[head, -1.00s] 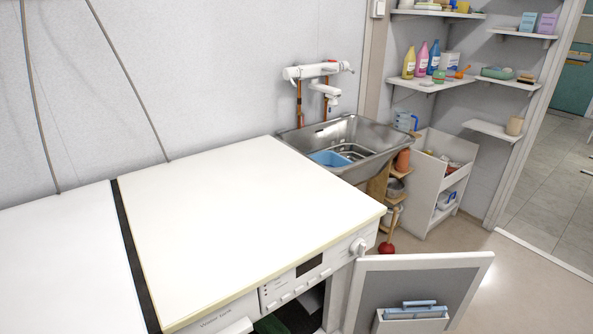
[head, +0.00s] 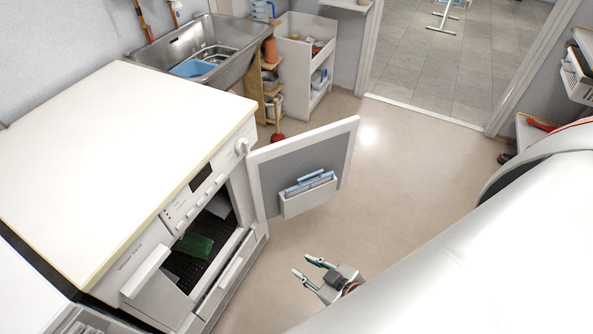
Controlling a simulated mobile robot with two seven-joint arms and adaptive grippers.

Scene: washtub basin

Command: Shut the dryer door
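The dryer (head: 150,236) stands at the left with a white top and a control panel on its front. Its door (head: 262,182) is swung wide open to the right, with its inner side and a small holder (head: 308,196) facing me. The opening shows a dark interior with a green cloth-like item (head: 195,246) inside. My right gripper (head: 313,270) is below and in front of the door, apart from it, over the floor. Its two fingers are spread with nothing between them. My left gripper is not in the view.
A metal sink (head: 205,52) and a white shelf cabinet (head: 305,60) stand behind the dryer. A drawer front (head: 225,280) juts out at the dryer's lower front. The floor (head: 400,180) right of the door is clear up to the doorway.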

